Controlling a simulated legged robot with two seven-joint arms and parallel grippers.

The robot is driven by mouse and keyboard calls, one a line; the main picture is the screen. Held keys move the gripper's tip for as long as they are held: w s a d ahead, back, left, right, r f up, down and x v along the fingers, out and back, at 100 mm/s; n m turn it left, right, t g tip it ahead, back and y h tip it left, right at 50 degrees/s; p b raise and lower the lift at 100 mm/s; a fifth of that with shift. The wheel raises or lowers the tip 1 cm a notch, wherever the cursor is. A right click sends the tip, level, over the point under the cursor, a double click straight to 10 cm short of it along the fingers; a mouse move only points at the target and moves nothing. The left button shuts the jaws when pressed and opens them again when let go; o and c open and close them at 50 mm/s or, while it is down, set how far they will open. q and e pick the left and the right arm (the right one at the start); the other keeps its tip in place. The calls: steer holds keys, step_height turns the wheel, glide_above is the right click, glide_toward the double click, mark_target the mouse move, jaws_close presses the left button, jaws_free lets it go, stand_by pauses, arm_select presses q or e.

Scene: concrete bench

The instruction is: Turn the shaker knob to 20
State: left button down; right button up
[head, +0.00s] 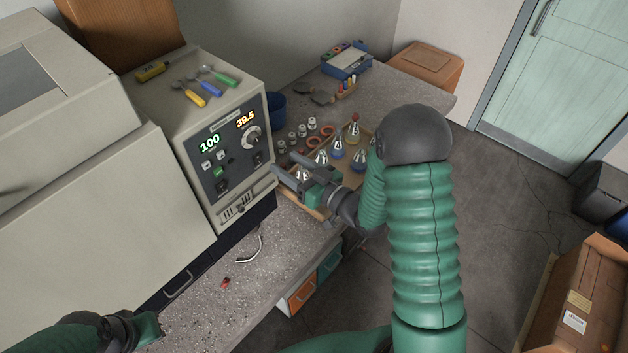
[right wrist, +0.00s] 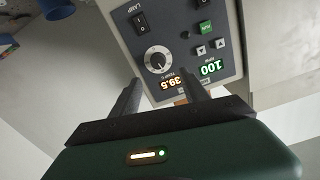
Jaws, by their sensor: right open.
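The knob (head: 251,138) is a round silver dial on the dark control panel (head: 222,160) of a beige box. In the right wrist view the knob (right wrist: 158,59) shows beyond my fingertips. An orange display (head: 246,119) above the knob reads 39.5. A green display (head: 210,142) to its left reads 100. My right gripper (head: 279,180) is open in front of the panel's lower right side, below the knob and apart from it. In the right wrist view the open fingers (right wrist: 160,88) have nothing between them. My left gripper (head: 145,328) shows only partly at the bottom left; its fingers are unclear.
A tray of flasks (head: 316,196) stands right behind my right gripper. A blue cup (head: 275,106), small weights and a blue rack (head: 346,60) stand farther back. The bench front (head: 262,275) holds a curved wire and small red bits.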

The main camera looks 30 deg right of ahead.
steer(key=v, duration=0.8)
steer(key=shift+b, duration=0.45)
steer(key=shift+w+d, duration=0.1)
steer(key=shift+d, duration=0.1)
steer(key=shift+d, duration=0.15)
